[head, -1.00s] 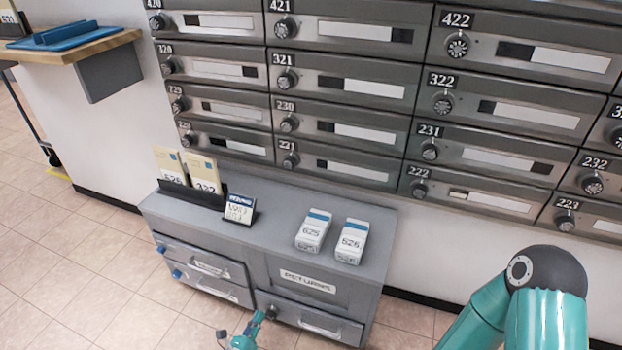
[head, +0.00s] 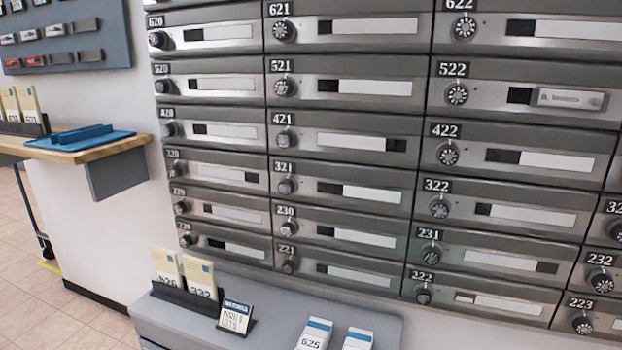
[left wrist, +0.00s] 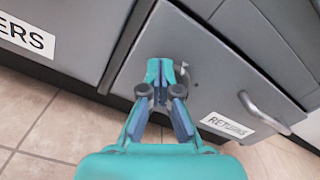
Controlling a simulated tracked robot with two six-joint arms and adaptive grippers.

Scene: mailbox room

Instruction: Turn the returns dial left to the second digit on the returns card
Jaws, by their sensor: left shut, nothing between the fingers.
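In the left wrist view my left gripper (left wrist: 160,72) is shut, its tips in front of the grey returns door (left wrist: 215,75). A small grey part (left wrist: 184,72) shows just beside the tips; it may be the returns dial, mostly hidden behind the fingers. I cannot tell whether the tips touch it. The door carries a "RETURNS" label (left wrist: 227,125) and a bar handle (left wrist: 260,110). In the head view a small card with a blue header (head: 235,316) stands on the grey cabinet; its lines are too small to read surely. My right gripper is not in view.
In the head view, a wall of numbered mailboxes (head: 350,140) with dials fills the middle and right. Yellowish cards (head: 180,275) stand in a black holder, and white boxes (head: 314,333) sit on the cabinet top (head: 170,322). A wooden counter (head: 95,150) is at the left.

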